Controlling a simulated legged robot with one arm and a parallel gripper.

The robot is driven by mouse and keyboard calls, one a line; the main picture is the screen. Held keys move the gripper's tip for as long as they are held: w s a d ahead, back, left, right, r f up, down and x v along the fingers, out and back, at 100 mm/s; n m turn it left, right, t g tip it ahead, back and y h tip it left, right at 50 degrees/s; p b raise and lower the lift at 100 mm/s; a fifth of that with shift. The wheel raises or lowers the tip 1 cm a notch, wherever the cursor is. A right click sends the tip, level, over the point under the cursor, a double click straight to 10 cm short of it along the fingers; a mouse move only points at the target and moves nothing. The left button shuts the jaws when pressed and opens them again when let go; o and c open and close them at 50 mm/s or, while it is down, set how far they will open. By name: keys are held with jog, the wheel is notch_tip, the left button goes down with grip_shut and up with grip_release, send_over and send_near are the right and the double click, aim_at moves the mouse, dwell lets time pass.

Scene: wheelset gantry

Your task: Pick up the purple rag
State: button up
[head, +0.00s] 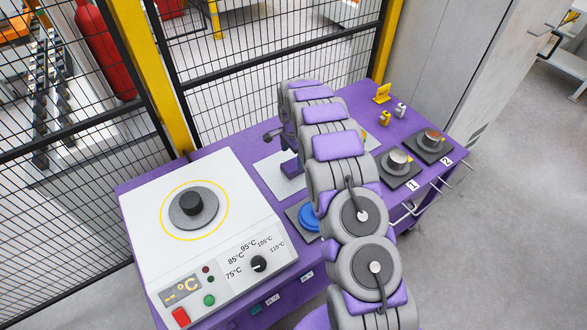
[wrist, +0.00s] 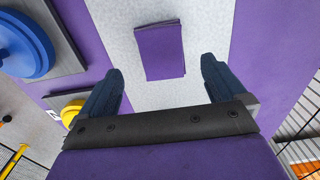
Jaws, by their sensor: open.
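The purple rag (wrist: 160,50) is a flat, folded-looking rectangle lying on a pale grey mat (wrist: 205,30) in the wrist view. My gripper (wrist: 162,68) is open, with its two dark blue fingers apart. The rag shows between and beyond the fingertips, with nothing held. In the head view the pale mat (head: 267,174) is partly behind my arm. A small purple patch shows on it near my gripper, but I cannot tell whether it is the rag.
The mat lies on a purple bench (head: 225,150). A white heater box (head: 150,215) stands left, and a blue disc (head: 309,217) sits in front. Metal parts on dark pads (head: 399,161) stand right. A mesh fence (head: 270,60) closes the back.

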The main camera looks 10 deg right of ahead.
aim_at(294, 164)
jog(key=f, duration=0.1)
jog(key=f+b, duration=0.1)
jog(key=f, duration=0.3)
jog(key=shift+w+d+f, duration=0.1)
jog(key=shift+w+d, duration=0.1)
jog(key=shift+w, duration=0.05)
jog(key=c, duration=1.1)
jog(key=shift+c, duration=0.2)
notch_tip(294, 164, up, 10)
jog(key=p, duration=0.1)
jog(key=o, duration=0.5)
jog(key=c, duration=0.4)
